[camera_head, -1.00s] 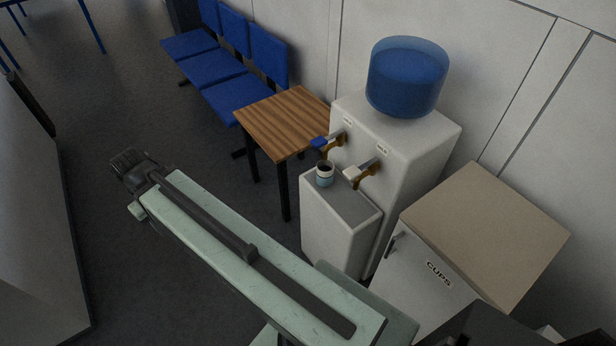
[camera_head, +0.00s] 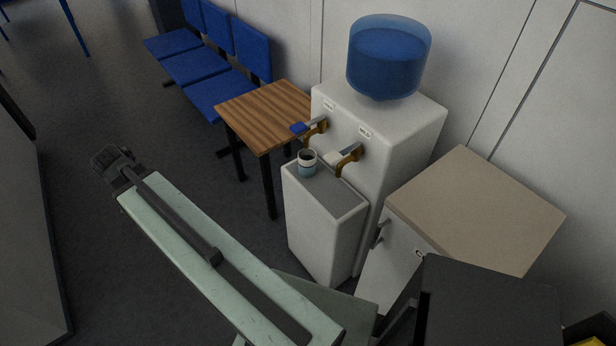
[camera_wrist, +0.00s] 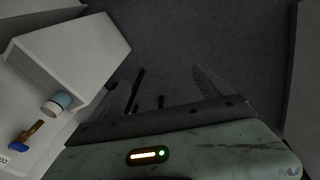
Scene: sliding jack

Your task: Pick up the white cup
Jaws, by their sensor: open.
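The white cup (camera_head: 307,169) has a light blue lower band and a dark inside. It stands upright on the low ledge (camera_head: 346,203) of the water dispenser, below and beside the taps. In the wrist view the cup (camera_wrist: 57,104) is at the left, tilted by the camera angle. My gripper (camera_head: 112,158) is at the far end of my pale green arm, left of the cup and well apart from it in the head view. In the wrist view my gripper's fingers (camera_wrist: 168,82) are spread over dark floor with nothing between them.
A wooden table (camera_head: 268,112) stands behind left. A beige-topped cabinet (camera_head: 475,210) stands at right. Floor left of the ledge is clear.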

